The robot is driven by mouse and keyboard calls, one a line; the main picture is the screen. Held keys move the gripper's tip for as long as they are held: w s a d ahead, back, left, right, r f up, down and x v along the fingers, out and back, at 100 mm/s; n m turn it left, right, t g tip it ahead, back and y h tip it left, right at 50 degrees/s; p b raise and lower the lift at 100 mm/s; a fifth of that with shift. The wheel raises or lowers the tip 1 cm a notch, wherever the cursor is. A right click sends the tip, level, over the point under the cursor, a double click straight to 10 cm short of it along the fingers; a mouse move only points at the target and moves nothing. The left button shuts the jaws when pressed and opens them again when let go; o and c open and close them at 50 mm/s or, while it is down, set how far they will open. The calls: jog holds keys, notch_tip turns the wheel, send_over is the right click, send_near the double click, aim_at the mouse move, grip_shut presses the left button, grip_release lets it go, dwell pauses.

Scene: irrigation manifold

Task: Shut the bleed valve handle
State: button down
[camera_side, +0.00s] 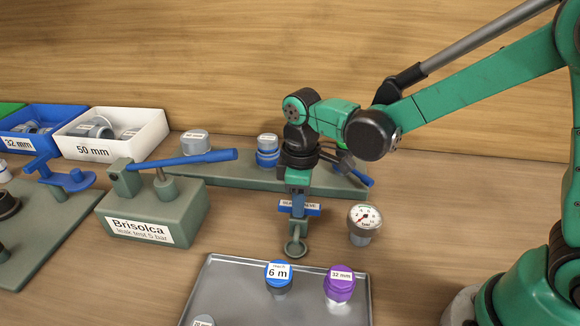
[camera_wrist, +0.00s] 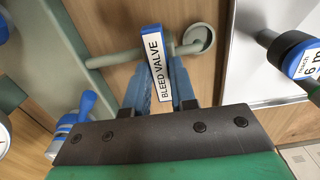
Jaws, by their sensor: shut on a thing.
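The bleed valve handle (camera_side: 315,209) is a blue bar with a white "BLEED VALVE" label. In the side view it lies level in front of the manifold. My gripper (camera_side: 298,210) points down and is shut on it. In the wrist view the labelled handle (camera_wrist: 157,62) stands between my two blue fingers (camera_wrist: 160,88). There it lies across the grey-green pipe (camera_wrist: 118,57), roughly at a right angle to it. The pipe ends in a round grey outlet (camera_side: 295,248), just in front of the handle. The valve body is mostly hidden by my gripper and the handle.
A grey tray (camera_side: 220,280) with blue and purple caps lies in front. A pressure gauge (camera_side: 364,218) stands close on the right. The green manifold base (camera_side: 240,180) is behind. The Brisolca test pump (camera_side: 150,215), with its long blue lever (camera_side: 200,158), stands left.

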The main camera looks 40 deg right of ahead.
jog(key=c, duration=0.7)
grip_release()
jog(key=shift+r, duration=2.8)
jog(key=shift+s+d+r, duration=0.2)
jog(key=shift+d+r, duration=0.05)
jog(key=shift+d, duration=0.05)
jog(key=shift+s+d+r+m+t, duration=0.4)
jog(key=shift+s+d+m+t, duration=0.6)
jog(key=shift+d+m+t, duration=0.35)
jog(key=shift+s+d+r+m+t, duration=0.35)
jog(key=shift+s+d+m+t, duration=0.75)
jog(key=shift+m, duration=0.5)
jog(key=shift+s+d+r+m+t, duration=0.4)
jog(key=shift+s+d+m+t, duration=0.65)
jog(key=shift+d+m, duration=0.35)
